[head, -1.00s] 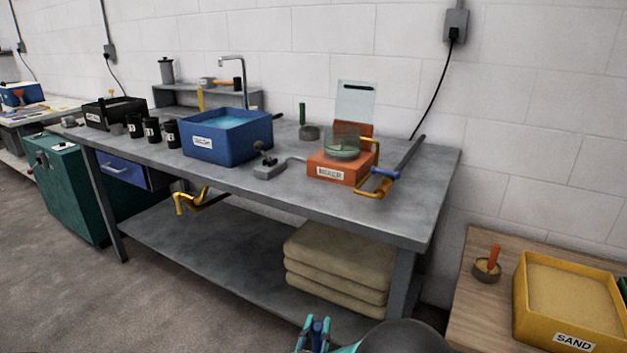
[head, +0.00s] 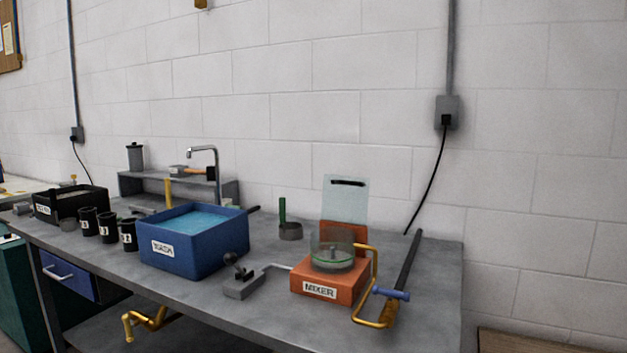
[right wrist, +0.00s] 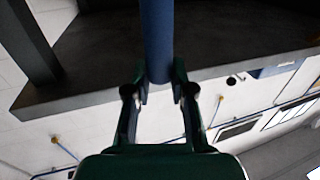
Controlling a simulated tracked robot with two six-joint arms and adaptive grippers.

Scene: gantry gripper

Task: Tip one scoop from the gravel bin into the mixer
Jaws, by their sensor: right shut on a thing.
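The orange mixer (head: 328,284) stands at the right of the grey workbench in the head view. A clear bowl (head: 333,250) sits on it and an upright clear panel (head: 346,197) stands behind. No bin labelled gravel can be made out. In the right wrist view my right gripper (right wrist: 161,88) is shut on a blue handle (right wrist: 157,38). The far end of that handle is out of view, so what it belongs to cannot be seen. My left gripper is not in view.
A yellow crank (head: 372,321) with a blue grip and a dark bar (head: 407,262) stick out at the mixer's right. A blue water-filled WASH bin (head: 180,252), a grey lever box (head: 240,290) and a green-handled cup (head: 290,231) share the bench (head: 437,275).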

